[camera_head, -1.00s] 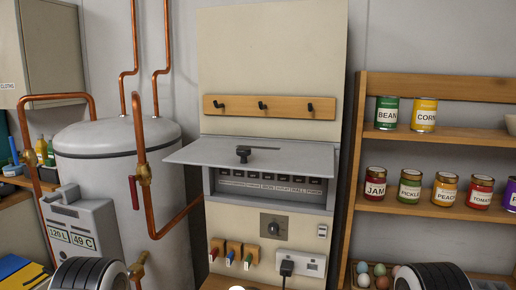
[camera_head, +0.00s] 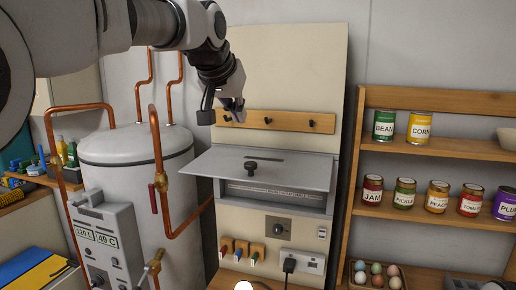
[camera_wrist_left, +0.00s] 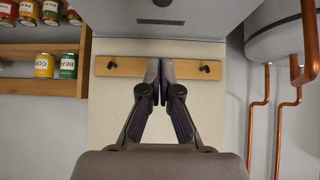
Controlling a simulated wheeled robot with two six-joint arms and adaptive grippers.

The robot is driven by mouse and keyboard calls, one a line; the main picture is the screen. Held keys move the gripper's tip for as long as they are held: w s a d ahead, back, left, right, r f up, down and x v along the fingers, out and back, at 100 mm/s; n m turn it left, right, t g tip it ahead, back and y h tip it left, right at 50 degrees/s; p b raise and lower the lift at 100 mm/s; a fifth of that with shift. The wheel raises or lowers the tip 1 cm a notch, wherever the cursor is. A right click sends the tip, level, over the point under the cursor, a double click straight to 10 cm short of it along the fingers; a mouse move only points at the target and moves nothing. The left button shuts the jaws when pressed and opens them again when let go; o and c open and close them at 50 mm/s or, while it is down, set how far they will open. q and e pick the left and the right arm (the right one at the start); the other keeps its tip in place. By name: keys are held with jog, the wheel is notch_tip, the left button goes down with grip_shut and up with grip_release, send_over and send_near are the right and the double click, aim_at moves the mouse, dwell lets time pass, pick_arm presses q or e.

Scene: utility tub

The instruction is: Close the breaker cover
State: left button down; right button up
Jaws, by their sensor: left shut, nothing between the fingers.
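The breaker cover (camera_head: 285,173) is a grey flap on the cream panel. It stands raised and juts outward over the breaker box, with a black knob (camera_head: 251,167) on it. Below it the box opening (camera_head: 275,193) shows a labelled strip; the breakers are mostly hidden under the flap. My left gripper (camera_head: 222,112) is above the cover, apart from it, in front of the wooden hook rail. In the left wrist view the gripper's fingers (camera_wrist_left: 160,75) are shut and empty, and part of the cover (camera_wrist_left: 190,14) shows at the top. My right gripper is not in view.
The hook rail (camera_head: 285,121) is behind my left gripper. A water tank (camera_head: 140,150) with copper pipes stands left of the panel. Shelves (camera_head: 440,150) with cans and jars are at the right. A dial (camera_head: 278,228) and plug are below the box.

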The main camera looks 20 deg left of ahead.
pick_arm(q)
jog(key=x, duration=0.3)
jog(key=p, duration=0.4)
send_over(249, 165)
jog(key=f, duration=0.4)
jog(key=shift+s+f, duration=0.2)
jog(key=shift+f, duration=0.15)
jog(key=f, duration=0.2)
jog(key=w+f+p, duration=0.1)
jog(key=f, duration=0.1)
jog(key=shift+f, duration=0.15)
jog(key=shift+a+f, duration=0.1)
jog(key=shift+f, duration=0.1)
jog(key=shift+s, duration=0.35)
jog(key=shift+w, duration=0.1)
